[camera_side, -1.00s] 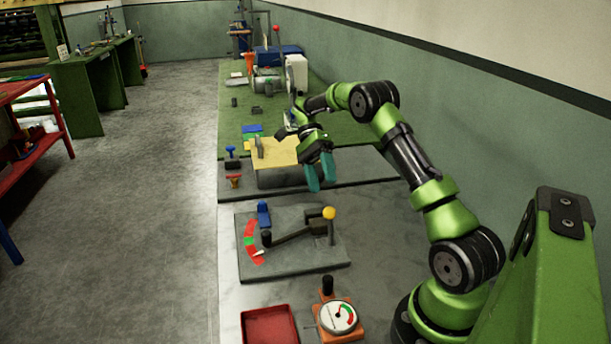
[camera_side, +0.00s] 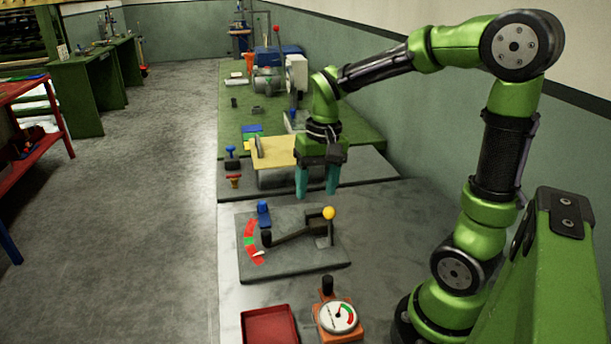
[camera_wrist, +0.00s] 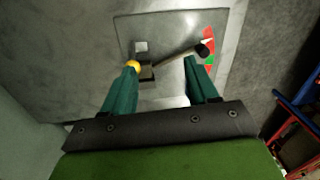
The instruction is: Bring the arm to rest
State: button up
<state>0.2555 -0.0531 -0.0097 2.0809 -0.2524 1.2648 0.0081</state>
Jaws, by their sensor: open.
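My gripper (camera_side: 317,181) is open and empty, with two teal fingers pointing down. It hangs above the bench, behind the grey lever plate (camera_side: 300,258) in the side view. My arm is raised and bent, with its elbow high at the upper right. In the wrist view my gripper (camera_wrist: 160,85) frames the lever plate (camera_wrist: 150,25) between and beyond its fingers. The lever (camera_wrist: 178,58) with its yellow ball (camera_wrist: 134,66) shows there, apart from the fingers as far as I can tell.
A gauge (camera_side: 338,317) on an orange base and a red tray (camera_side: 269,326) stand at the front. A wooden board (camera_side: 275,151) on a block lies left of my gripper. A blue lever (camera_side: 264,214) stands on the plate. The floor aisle at left is clear.

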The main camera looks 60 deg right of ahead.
jog(key=s+a+r+n+t, duration=0.1)
jog(key=s+a+r+t, duration=0.2)
jog(key=a, duration=0.2)
jog(key=s+a+r+n+t+y, duration=0.1)
jog(key=s+a+r+n+t, duration=0.1)
jog(key=s+a+r+t, duration=0.1)
jog(key=shift+s+a+n, duration=0.3)
jog(key=shift+s+a, duration=0.1)
jog(key=shift+a, duration=0.45)
